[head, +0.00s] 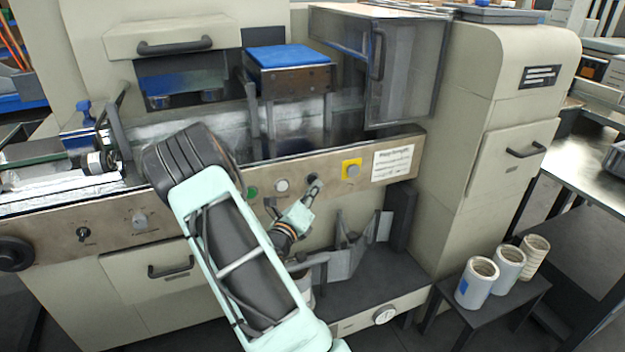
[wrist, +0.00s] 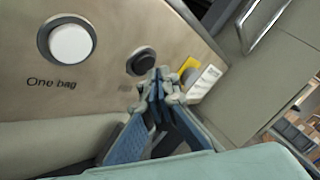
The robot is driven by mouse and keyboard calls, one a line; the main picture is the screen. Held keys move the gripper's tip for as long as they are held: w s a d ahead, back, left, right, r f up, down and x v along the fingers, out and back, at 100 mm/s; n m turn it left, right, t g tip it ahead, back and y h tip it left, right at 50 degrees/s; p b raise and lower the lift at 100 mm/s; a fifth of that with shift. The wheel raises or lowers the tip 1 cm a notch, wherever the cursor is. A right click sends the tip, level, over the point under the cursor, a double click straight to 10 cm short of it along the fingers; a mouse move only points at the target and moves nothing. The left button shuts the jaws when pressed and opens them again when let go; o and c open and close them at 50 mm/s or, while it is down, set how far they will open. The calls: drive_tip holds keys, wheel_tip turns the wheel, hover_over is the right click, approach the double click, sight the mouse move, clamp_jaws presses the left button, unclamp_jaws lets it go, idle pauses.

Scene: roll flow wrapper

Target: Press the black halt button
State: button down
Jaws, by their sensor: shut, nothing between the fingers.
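The black halt button (wrist: 139,58) is a round dark button in a dark ring on the beige panel, in the upper middle of the wrist view. In the head view the black button (head: 312,178) sits between a white button and a yellow plate, partly covered by my gripper. My gripper (wrist: 158,78) is shut and empty. Its fingertips overlap the lower right edge of the black button in the wrist view. In the head view my gripper (head: 312,187) is just below and at the button. I cannot tell whether the tips touch it.
A white button (wrist: 70,42) labelled "One bag" is to the left. A green button (head: 252,192) is farther left. A yellow plate (head: 352,169) with a grey button and a white label sheet (head: 392,163) are to the right. Metal guides (head: 345,258) stand below the panel.

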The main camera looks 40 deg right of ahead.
drive_tip(key=shift+s, duration=0.3)
drive_tip(key=shift+s+a+p, duration=0.2)
drive_tip(key=shift+s+p, duration=0.05)
drive_tip(key=shift+s, duration=0.5)
drive_tip(key=shift+s+a+p, duration=0.25)
drive_tip(key=shift+s, duration=0.55)
drive_tip(key=shift+s+a+p, duration=0.2)
drive_tip(key=shift+s+p, duration=0.05)
drive_tip(key=shift+s, duration=0.5)
drive_tip(key=shift+r, duration=0.1)
